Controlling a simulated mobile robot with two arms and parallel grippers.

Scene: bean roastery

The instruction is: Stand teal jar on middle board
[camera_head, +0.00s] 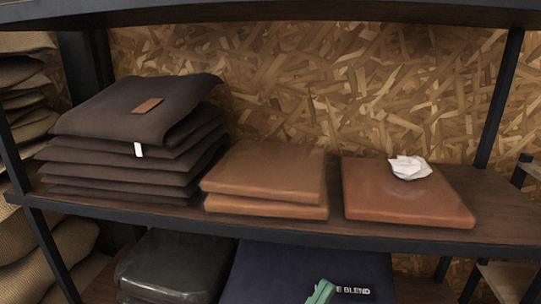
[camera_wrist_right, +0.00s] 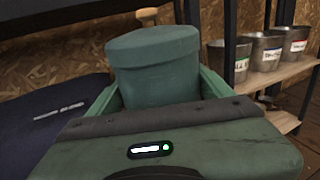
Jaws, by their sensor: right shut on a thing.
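The teal jar (camera_wrist_right: 155,70), with a flat lid, is upright between the fingers of my right gripper (camera_wrist_right: 158,95) in the right wrist view. The right gripper is shut on it. The jar does not show in the head view. The middle board (camera_head: 330,232) is a dark wooden shelf crossing the head view. A green fingertip of my left gripper (camera_head: 322,291) shows at the bottom edge, below the board and in front of a dark bag. Its opening cannot be seen.
On the board are dark folded sacks (camera_head: 140,115), a brown two-piece stack (camera_head: 265,180), and a brown slab (camera_head: 405,195) with crumpled paper (camera_head: 410,168). Bare board shows at the right end. Below is a dark blue bag (camera_head: 260,270). Metal buckets (camera_wrist_right: 265,52) stand on a side shelf.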

